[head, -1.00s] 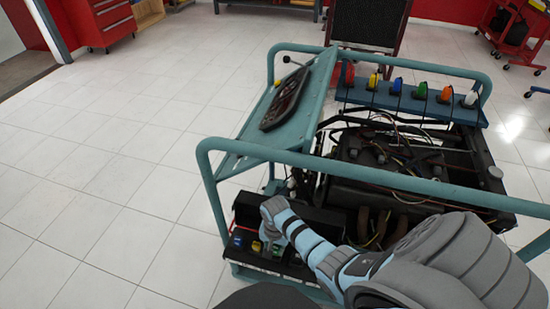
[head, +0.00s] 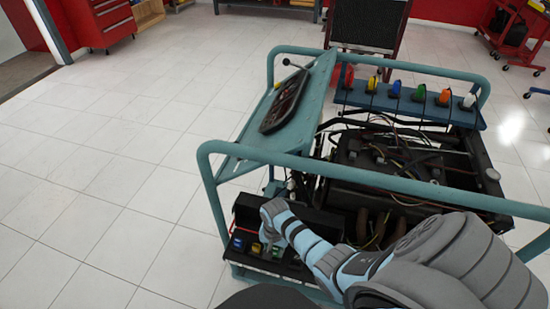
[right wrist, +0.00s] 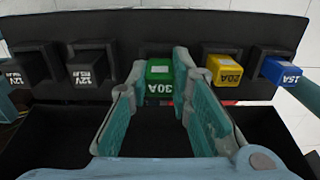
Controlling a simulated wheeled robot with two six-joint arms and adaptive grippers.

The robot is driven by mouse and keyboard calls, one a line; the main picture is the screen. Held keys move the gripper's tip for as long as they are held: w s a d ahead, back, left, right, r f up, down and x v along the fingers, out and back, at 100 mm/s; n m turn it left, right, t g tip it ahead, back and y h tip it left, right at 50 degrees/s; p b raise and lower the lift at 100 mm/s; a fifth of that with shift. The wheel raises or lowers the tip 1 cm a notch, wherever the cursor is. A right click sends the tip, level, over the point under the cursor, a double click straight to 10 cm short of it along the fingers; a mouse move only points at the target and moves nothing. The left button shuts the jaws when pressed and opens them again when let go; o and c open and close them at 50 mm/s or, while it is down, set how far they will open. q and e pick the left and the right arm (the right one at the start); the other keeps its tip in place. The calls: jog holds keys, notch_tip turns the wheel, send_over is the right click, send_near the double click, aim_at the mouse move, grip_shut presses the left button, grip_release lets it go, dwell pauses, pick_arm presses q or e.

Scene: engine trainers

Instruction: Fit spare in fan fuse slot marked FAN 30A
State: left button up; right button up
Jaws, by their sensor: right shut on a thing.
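The spare is a green fuse marked 30A (right wrist: 159,72), in the middle of the right wrist view. My right gripper (right wrist: 172,88) is shut on it, with one finger on each side. The fuse's far end meets the black socket in the fuse panel (right wrist: 200,28); how deep it sits is hidden. In the head view my right gripper (head: 268,238) is over the fuse box (head: 310,216) at the front of the engine stand. The FAN 30A slot marking cannot be read. My left gripper is not in view.
A yellow 20A fuse (right wrist: 222,70) and a blue 15A fuse (right wrist: 281,71) sit to the right of the green one. Two black 12V relays (right wrist: 88,68) sit to its left. The stand's teal rail (head: 350,168) runs close above the arm. The floor at left is clear.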

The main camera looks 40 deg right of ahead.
jog(key=shift+f+b, duration=0.5)
jog(key=shift+f, duration=0.1)
dwell(0.6)
jog(key=o, duration=0.9)
jog(key=shift+o, duration=0.2)
notch_tip(320, 180, up, 7)
jog(key=p, duration=0.8)
jog(key=shift+r, duration=0.1)
